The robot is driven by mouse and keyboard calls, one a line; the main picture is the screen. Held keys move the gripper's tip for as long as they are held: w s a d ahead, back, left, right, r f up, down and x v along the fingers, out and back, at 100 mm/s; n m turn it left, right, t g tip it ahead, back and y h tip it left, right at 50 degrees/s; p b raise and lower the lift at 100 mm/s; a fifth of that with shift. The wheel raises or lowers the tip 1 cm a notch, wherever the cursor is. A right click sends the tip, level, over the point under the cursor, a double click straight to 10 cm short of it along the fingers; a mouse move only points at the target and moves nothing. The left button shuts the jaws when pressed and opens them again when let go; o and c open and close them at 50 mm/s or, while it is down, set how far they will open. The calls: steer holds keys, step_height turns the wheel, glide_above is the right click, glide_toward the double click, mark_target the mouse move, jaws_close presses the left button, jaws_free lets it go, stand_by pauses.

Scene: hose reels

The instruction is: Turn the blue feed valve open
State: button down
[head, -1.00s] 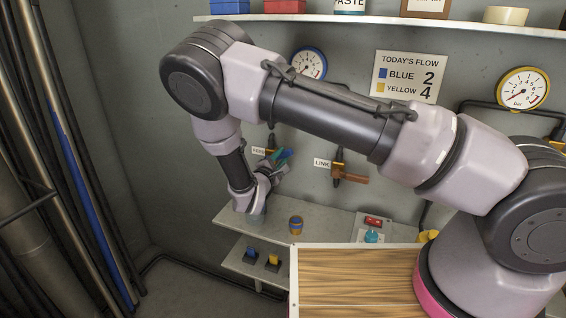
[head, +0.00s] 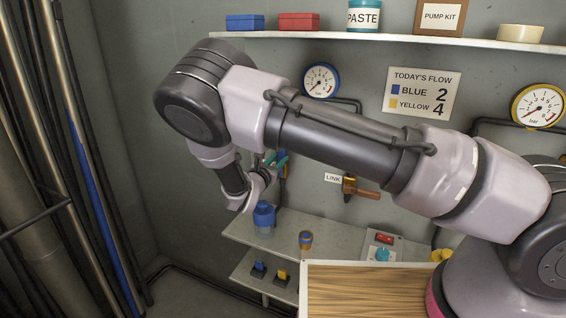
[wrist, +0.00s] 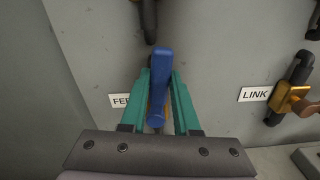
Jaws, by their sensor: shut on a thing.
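The feed valve's blue handle (wrist: 160,80) stands between the two teal fingers in the wrist view, running up and down the picture. My gripper (wrist: 160,85) is shut on it, one finger along each side. Some brass of the valve body shows behind the handle, and the FEED label (wrist: 120,100) is partly covered by the left finger. In the head view my gripper (head: 276,160) is at the back wall, and my wrist hides most of the valve. The blue-rimmed gauge (head: 322,80) is on the wall above; its exact reading is too small to tell.
The link valve (head: 350,187), with an orange-brown handle, is right of the feed valve. A flow sign (head: 422,92) reads blue 2, yellow 4.

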steer(key=shift+w+a+n, duration=0.2)
steer(key=shift+a+n, duration=0.35)
steer(key=shift+n, duration=0.35)
steer(key=c, duration=0.6)
jaws_free()
steer(key=shift+c, duration=0.2)
steer(key=shift+s, duration=0.1)
steer(key=v, duration=1)
steer(key=shift+s, duration=0.3)
steer(key=shift+a, duration=0.2)
